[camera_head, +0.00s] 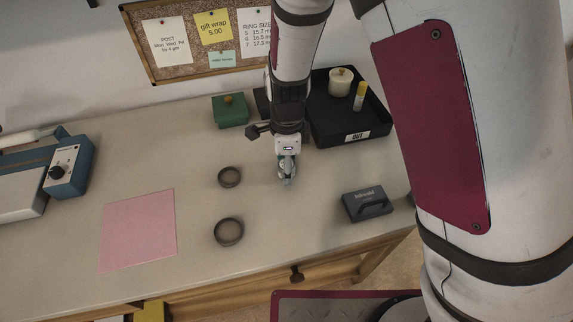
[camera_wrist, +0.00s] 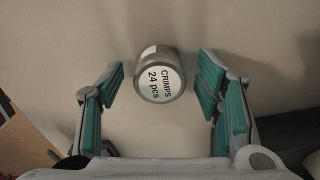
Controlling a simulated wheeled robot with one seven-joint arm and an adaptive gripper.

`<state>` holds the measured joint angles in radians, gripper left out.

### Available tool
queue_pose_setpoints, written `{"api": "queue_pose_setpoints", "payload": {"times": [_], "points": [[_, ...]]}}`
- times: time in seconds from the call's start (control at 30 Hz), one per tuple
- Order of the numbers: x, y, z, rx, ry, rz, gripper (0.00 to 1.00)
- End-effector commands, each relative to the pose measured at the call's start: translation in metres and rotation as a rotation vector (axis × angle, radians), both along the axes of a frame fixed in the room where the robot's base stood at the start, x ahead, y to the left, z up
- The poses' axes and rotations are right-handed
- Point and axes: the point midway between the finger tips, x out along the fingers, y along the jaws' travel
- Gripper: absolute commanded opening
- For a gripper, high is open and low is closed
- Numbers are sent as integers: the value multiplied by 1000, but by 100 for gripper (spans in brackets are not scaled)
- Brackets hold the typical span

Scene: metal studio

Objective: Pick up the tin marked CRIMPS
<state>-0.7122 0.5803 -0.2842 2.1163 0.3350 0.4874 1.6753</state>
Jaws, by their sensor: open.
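The tin marked CRIMPS (camera_wrist: 160,77) is a small grey metal tin with a white label reading "CRIMPS 24 pcs", facing the camera in the wrist view. My gripper (camera_wrist: 162,68) is open, with a teal-padded finger on each side of the tin and a visible gap on both sides. The tin lies between the fingertips in the picture; I cannot tell how far beyond them it is. In the head view my gripper (camera_head: 287,178) points down low over the middle of the bench, and I cannot make the tin out there.
A green box (camera_head: 230,112) and a black tray marked OUT (camera_head: 378,128) stand behind my gripper. A dark box (camera_head: 367,204) sits at right.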

Motion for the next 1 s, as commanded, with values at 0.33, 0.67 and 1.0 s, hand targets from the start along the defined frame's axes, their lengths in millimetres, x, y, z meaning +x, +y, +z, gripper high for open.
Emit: {"api": "queue_pose_setpoints", "payload": {"times": [0.33, 0.67, 1.0], "points": [[0, 0, -2, 0, 0, 0, 41], [0, 0, -2, 0, -1, 0, 7], [0, 0, 10, 1, -3, 1, 7]]}}
